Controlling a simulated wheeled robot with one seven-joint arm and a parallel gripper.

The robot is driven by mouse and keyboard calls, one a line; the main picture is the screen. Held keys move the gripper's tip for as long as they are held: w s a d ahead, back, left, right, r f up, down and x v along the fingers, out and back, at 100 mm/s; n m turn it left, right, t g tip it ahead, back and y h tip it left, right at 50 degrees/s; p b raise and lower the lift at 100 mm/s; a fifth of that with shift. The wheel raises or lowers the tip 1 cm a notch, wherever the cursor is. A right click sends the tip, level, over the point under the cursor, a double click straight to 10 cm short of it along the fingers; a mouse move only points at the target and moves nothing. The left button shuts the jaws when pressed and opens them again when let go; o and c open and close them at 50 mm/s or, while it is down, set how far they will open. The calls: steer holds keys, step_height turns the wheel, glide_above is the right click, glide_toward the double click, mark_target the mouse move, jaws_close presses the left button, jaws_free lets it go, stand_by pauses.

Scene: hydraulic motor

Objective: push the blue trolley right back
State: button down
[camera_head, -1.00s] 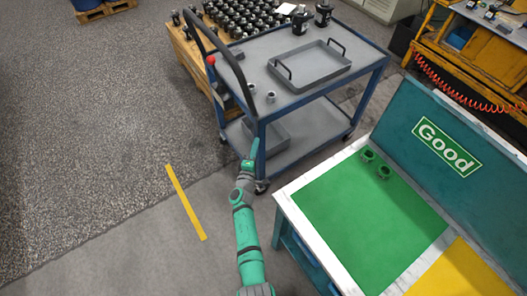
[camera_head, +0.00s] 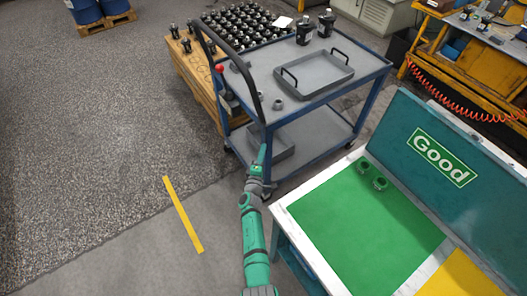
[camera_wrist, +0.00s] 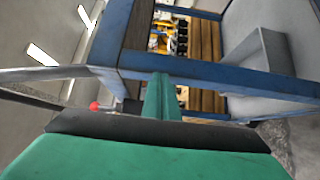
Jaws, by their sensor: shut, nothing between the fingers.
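The blue trolley (camera_head: 325,98) stands at upper centre in the head view, with two grey shelves and a dark push handle (camera_head: 250,80) at its left end. My gripper (camera_head: 262,155) is shut and empty, at the trolley's near left corner post. In the wrist view, the shut green fingers (camera_wrist: 161,98) point at the blue frame (camera_wrist: 215,75), overlapping it; whether they touch it I cannot tell. A grey tray (camera_head: 332,82), two dark motors and small ring parts are on the top shelf. A grey box (camera_head: 284,148) is on the lower shelf.
A wooden pallet (camera_head: 192,72) with many black parts stands close behind the trolley. A work table (camera_head: 290,222) with a green mat and "Good" board is at right front. Yellow workbenches (camera_head: 480,70) stand at far right. The floor at left, with a yellow strip (camera_head: 183,213), is clear.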

steer(key=shift+w+d, duration=0.1)
steer(key=shift+d, duration=0.1)
steer(key=s+a, duration=0.2)
steer(key=s, duration=0.4)
steer(key=s+a, duration=0.3)
steer(key=s, duration=0.3)
steer(key=shift+s+a, duration=0.15)
steer(key=shift+a, duration=0.1)
